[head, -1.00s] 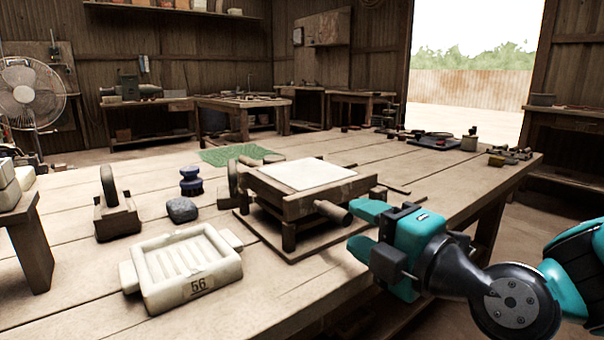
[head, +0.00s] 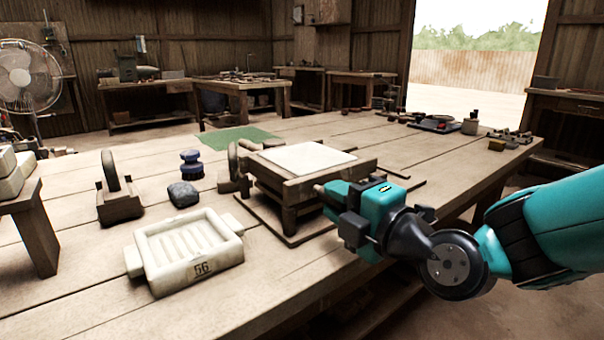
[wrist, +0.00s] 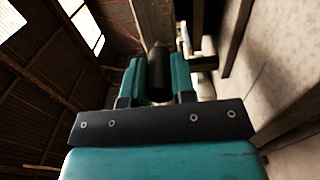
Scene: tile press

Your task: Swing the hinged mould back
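The wooden mould (head: 285,178) lies flat on the low press stand, with a pale slab (head: 306,158) on top. Its round handle (head: 318,189) sticks out at the front right. My gripper (head: 333,200) is at this handle. In the wrist view the dark handle (wrist: 158,72) lies between my two teal fingers (wrist: 158,80), with no clear gap on either side. The fingers hide most of the handle in the head view.
The planks right of the press are mostly clear.

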